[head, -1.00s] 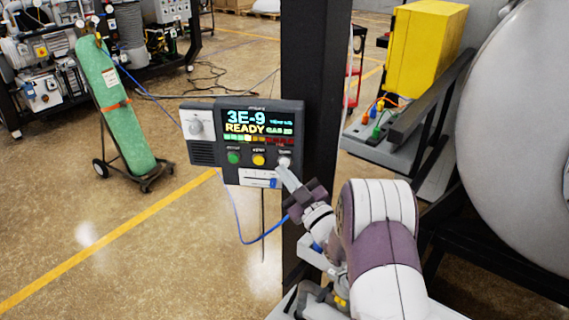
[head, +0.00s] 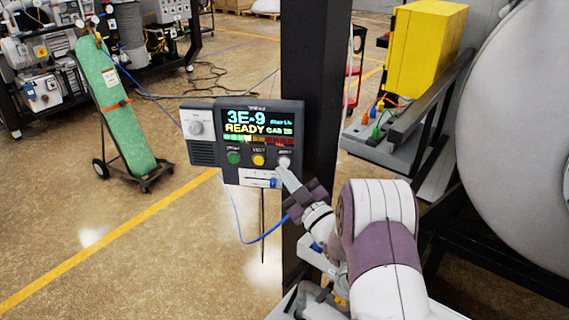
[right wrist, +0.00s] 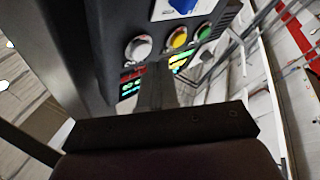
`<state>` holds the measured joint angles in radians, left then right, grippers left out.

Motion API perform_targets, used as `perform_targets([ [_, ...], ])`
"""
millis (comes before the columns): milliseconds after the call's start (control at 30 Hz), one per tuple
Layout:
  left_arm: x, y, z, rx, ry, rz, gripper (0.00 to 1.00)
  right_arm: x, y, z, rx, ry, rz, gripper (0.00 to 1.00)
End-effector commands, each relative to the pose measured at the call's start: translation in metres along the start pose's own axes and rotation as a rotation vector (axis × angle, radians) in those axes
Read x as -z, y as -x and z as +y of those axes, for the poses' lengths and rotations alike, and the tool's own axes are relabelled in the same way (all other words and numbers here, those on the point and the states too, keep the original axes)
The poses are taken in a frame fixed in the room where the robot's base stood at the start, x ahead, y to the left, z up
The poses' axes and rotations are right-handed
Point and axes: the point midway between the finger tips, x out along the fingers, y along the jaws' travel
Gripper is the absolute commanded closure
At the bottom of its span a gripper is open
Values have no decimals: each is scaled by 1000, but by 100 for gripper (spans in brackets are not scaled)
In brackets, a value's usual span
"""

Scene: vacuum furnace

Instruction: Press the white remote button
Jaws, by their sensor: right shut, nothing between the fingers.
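The control box (head: 259,143) is mounted on a dark column, and its screen reads "3E-9 READY". Below the screen sit a green button (head: 234,157), a yellow button (head: 258,159) and the white button (head: 283,162). The white button also shows in the right wrist view (right wrist: 138,47), with the yellow and green ones beside it. My right gripper (head: 282,170) is shut and empty, its tips at the lower edge of the white button in the head view. I cannot tell whether they touch it. My left gripper is not in view.
A green cylinder on a cart (head: 116,105) stands at the left. A yellow box (head: 425,48) and a large grey vessel (head: 520,130) are at the right.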

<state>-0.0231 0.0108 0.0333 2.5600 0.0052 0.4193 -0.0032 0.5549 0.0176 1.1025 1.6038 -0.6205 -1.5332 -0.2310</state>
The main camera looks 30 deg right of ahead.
Motion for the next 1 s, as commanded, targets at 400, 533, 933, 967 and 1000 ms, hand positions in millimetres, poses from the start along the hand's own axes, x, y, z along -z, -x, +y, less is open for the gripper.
perform_targets([
  [400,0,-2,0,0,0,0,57,-2,-1,0,0,0,0,100],
  [533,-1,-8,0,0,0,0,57,-5,-3,2,0,0,1,100],
  [933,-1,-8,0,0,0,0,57,-4,-6,4,0,0,0,100],
  [967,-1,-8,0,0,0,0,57,-4,-6,4,0,0,0,100],
  [1000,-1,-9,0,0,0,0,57,-5,-6,5,0,0,0,100],
])
